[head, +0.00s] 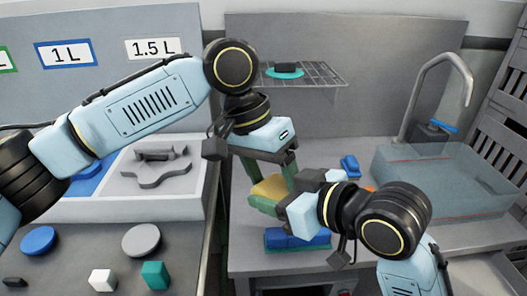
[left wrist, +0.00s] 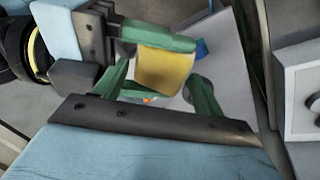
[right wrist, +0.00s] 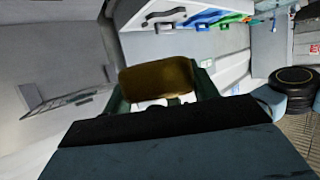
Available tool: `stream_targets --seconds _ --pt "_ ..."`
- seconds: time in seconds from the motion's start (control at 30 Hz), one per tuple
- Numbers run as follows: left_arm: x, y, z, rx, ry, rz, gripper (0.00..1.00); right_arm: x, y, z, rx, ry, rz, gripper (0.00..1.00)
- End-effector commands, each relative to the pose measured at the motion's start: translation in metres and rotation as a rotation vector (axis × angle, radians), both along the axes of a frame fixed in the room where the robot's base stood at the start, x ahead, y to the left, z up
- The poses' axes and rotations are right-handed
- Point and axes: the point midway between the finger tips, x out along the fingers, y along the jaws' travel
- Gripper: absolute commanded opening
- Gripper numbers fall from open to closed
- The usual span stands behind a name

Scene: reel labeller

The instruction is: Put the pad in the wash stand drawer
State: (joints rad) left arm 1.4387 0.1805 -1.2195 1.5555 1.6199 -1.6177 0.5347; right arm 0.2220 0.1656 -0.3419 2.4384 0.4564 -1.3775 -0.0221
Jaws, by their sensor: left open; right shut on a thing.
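The yellow pad (head: 270,188) is held in my right gripper (head: 268,199), above the wash stand top (head: 340,258). The right wrist view shows the pad (right wrist: 158,76) between the green fingers of that gripper. My left gripper (head: 288,178) is open, just above and beside the pad. In the left wrist view the pad (left wrist: 165,70) shows between its spread green fingers; I cannot tell whether they touch it. The wash stand's front is mostly cut off at the bottom edge, and I cannot make out how its drawer stands.
A blue block (head: 297,238) lies on the stand top below my right gripper. A clear basin (head: 450,185) with a grey tap (head: 440,75) stands at the right. A wire shelf (head: 325,78) holds a teal dish. A labelled sorting counter (head: 120,215) with several pieces is at the left.

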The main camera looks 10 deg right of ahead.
Motion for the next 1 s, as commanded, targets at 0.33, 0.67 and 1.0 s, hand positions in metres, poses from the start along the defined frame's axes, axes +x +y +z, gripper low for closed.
stream_targets --seconds 0.33,0.67,1.0 --pt "-0.002 -0.006 -0.019 -0.001 -0.001 0.000 0.70 0.000 0.000 0.000 0.000 0.000 0.000 0.37" --pt "-0.002 -0.006 -0.018 -0.002 0.000 -0.001 0.50 0.000 0.000 0.000 0.000 0.000 0.000 0.37" --pt "-0.002 -0.006 -0.018 -0.002 0.000 -0.001 0.42 0.000 0.000 0.000 0.000 0.000 0.000 0.84"
